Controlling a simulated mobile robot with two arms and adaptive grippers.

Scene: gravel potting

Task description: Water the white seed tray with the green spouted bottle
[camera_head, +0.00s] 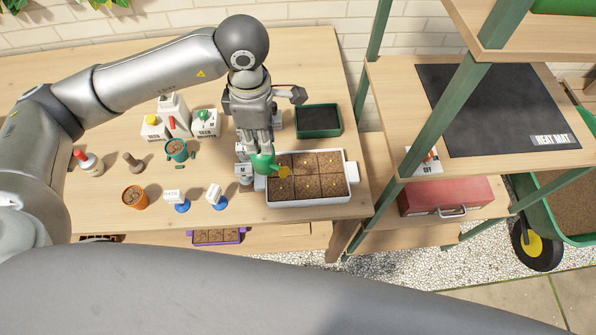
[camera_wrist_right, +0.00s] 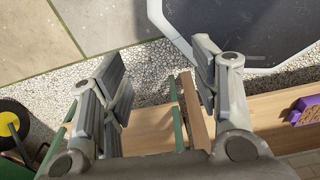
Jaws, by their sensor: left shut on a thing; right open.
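The white seed tray (camera_head: 308,203) stands on the wooden bench, with several square cells of brown soil. My left gripper (camera_head: 258,150) is shut on the green spouted bottle (camera_head: 263,162) at the tray's left end. The bottle's yellow spout end (camera_head: 284,171) points right, over the tray's left cells. The fingers and wrist hide much of the bottle, and I cannot make out any water. My right gripper (camera_wrist_right: 160,88) is open and empty in the right wrist view, its fingers wide apart, away from the tray.
A dark green tray (camera_head: 319,121) stands behind the seed tray. A purple tray (camera_head: 216,237) sits below the bench's front edge. A shelf with a heat mat (camera_head: 497,108) stands right.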

